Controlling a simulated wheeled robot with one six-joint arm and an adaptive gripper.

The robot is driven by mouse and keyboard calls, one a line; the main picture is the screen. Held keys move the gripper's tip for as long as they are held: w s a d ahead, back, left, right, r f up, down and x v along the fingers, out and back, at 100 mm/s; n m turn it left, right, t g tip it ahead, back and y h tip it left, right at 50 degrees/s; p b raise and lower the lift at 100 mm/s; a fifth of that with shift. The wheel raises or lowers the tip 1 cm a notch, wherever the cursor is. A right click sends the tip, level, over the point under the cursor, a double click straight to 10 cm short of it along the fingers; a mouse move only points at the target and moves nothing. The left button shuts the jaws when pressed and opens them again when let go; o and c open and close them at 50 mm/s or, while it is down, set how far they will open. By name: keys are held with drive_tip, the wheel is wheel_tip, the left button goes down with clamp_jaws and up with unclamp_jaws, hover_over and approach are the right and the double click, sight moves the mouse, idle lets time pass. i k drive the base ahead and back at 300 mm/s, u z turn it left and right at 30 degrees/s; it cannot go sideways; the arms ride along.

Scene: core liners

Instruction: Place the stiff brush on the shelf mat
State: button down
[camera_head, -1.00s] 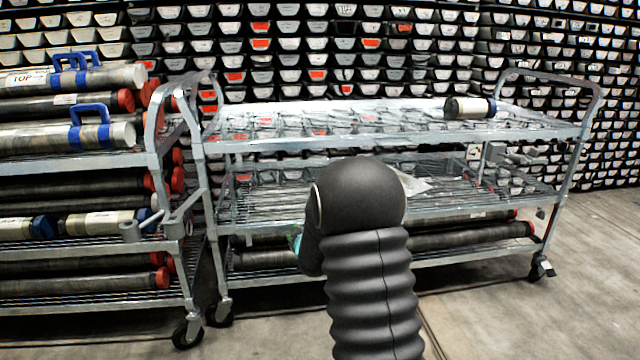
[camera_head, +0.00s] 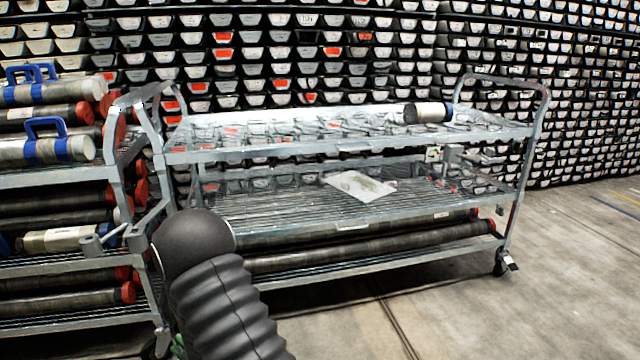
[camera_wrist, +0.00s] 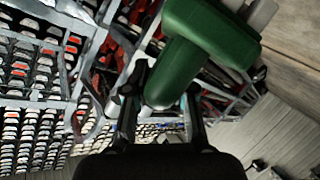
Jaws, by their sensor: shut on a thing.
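The stiff brush shows in the wrist view as a green body with a rounded green handle (camera_wrist: 178,72) and a pale part at its top edge. My gripper (camera_wrist: 160,92) is shut on the green handle, one dark finger on each side. In the head view my arm hides the gripper, and only a small bit of green shows at the lower left. A flat whitish sheet (camera_head: 358,186), perhaps the shelf mat, lies on the middle shelf of the wire cart (camera_head: 340,150). The brush is apart from it.
A black and white cylinder (camera_head: 428,113) lies on the cart's top shelf. Long dark core tubes (camera_head: 370,250) lie on its bottom shelf. A second cart (camera_head: 60,178) loaded with tubes stands at the left. The floor (camera_head: 570,270) at the right is clear.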

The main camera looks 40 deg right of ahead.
sight(369, 188)
drive_tip(key=u, duration=2.6)
drive_tip(key=k, duration=2)
drive_tip(key=z, duration=2.3)
